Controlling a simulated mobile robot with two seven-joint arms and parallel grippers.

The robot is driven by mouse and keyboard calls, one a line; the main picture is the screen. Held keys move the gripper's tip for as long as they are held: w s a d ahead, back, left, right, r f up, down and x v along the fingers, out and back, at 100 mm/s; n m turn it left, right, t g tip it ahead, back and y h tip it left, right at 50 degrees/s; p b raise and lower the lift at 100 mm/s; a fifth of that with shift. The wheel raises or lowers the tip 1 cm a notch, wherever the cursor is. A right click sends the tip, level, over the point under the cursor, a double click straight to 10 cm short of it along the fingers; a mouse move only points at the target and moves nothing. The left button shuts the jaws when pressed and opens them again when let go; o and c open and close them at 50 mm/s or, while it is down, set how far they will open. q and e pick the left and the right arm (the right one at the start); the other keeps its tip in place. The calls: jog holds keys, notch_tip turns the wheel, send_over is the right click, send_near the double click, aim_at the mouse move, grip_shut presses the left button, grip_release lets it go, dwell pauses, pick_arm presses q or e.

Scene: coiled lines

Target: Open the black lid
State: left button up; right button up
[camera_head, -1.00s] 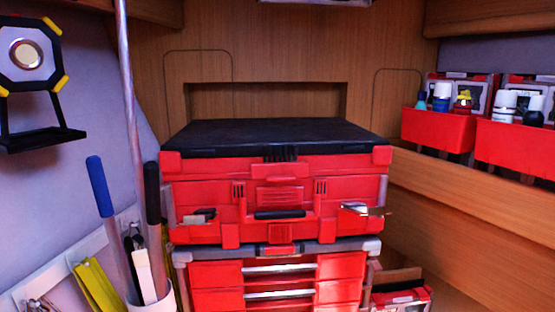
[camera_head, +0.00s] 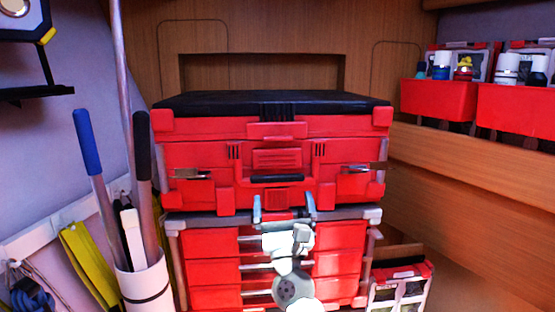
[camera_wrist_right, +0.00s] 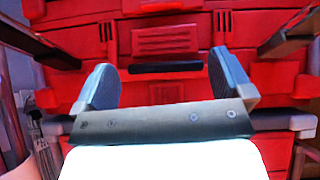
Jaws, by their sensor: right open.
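The black lid (camera_head: 225,102) lies closed on top of the red toolbox (camera_head: 210,155), which stands on a red drawer unit. A black handle (camera_head: 277,179) is on the toolbox front; it also shows in the right wrist view (camera_wrist_right: 165,68). My right gripper (camera_head: 284,205) is open and empty, in front of the toolbox's lower edge, with its blue-grey fingers pointing up just below the handle. In the right wrist view the fingers (camera_wrist_right: 163,80) stand on either side of the handle's middle, apart from it as far as I can tell. My left gripper is not in view.
A white holder (camera_head: 146,285) with several long-handled tools stands at the left. Red bins (camera_head: 440,98) with bottles sit on the right shelf. A wooden wall is close behind the toolbox. A smaller red case (camera_head: 400,283) stands at lower right.

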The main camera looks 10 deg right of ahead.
aim_at(278, 137)
jog(key=shift+m, duration=0.7)
jog(key=p+x, duration=0.1)
jog(key=x, duration=0.3)
jog(key=p+x, duration=0.1)
jog(key=x, duration=0.4)
jog(key=p+x, duration=0.2)
jog(key=x, duration=0.2)
jog(key=shift+s+r, duration=0.2)
jog(key=shift+r, duration=0.4)
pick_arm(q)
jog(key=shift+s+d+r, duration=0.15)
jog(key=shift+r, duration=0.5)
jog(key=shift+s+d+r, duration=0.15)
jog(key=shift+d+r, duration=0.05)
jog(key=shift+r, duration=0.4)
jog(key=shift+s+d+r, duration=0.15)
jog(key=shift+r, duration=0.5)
pick_arm(e)
jog(key=shift+w+r, duration=0.3)
jog(key=shift+w, duration=0.15)
